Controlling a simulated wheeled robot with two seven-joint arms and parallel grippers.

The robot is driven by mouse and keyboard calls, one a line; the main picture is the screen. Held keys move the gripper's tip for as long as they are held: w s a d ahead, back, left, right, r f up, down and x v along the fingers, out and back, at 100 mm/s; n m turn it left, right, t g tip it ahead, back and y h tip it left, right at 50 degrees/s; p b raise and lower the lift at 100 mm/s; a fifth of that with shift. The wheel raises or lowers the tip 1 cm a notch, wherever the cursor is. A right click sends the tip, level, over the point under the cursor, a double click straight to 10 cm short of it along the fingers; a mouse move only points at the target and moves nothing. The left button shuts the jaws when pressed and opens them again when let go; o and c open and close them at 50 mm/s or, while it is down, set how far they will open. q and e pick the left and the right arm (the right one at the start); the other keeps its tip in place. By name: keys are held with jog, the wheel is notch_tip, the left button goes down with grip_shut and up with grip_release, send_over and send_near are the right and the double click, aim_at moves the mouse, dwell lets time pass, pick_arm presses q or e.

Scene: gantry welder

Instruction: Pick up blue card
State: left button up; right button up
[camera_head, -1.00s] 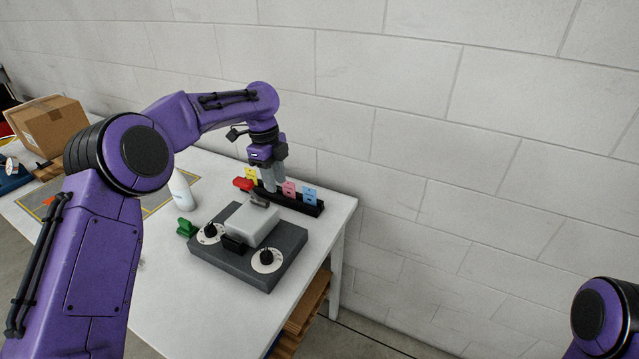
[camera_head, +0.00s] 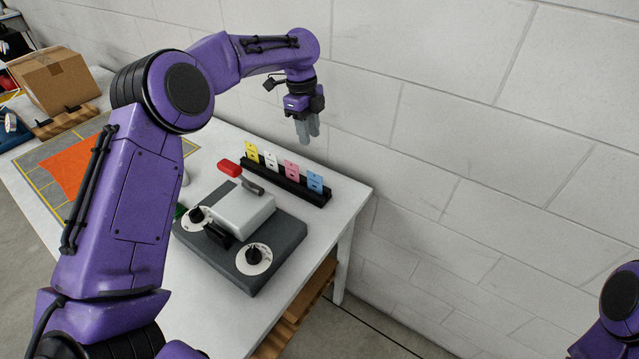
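The blue card (camera_head: 315,182) stands upright in the black card rack (camera_head: 285,187), at its right end. Pink, white and yellow cards stand to its left. My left gripper (camera_head: 308,141) hangs fingers down above and behind the rack in the picture, a little left of the blue card and apart from it. Its two grey fingertips are close together in the picture, with nothing seen between them; how far they are open is unclear. My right gripper is out of view; only part of that arm shows at the right edge.
A wall (camera_head: 460,130) rises behind. A cardboard box (camera_head: 54,80) and orange sheet (camera_head: 72,167) are left.

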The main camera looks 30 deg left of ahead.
pick_arm(q)
jog(key=b, duration=0.6)
send_near(315, 179)
jog(key=f+p, duration=0.1)
jog(key=f, duration=0.2)
jog(key=f+p, duration=0.1)
jog(key=f, duration=0.2)
jog(key=d+f+p, duration=0.1)
jog(key=f, duration=0.2)
jog(key=shift+f, duration=0.15)
jog(key=shift+d+f, duration=0.1)
jog(key=shift+f, duration=0.3)
grip_shut()
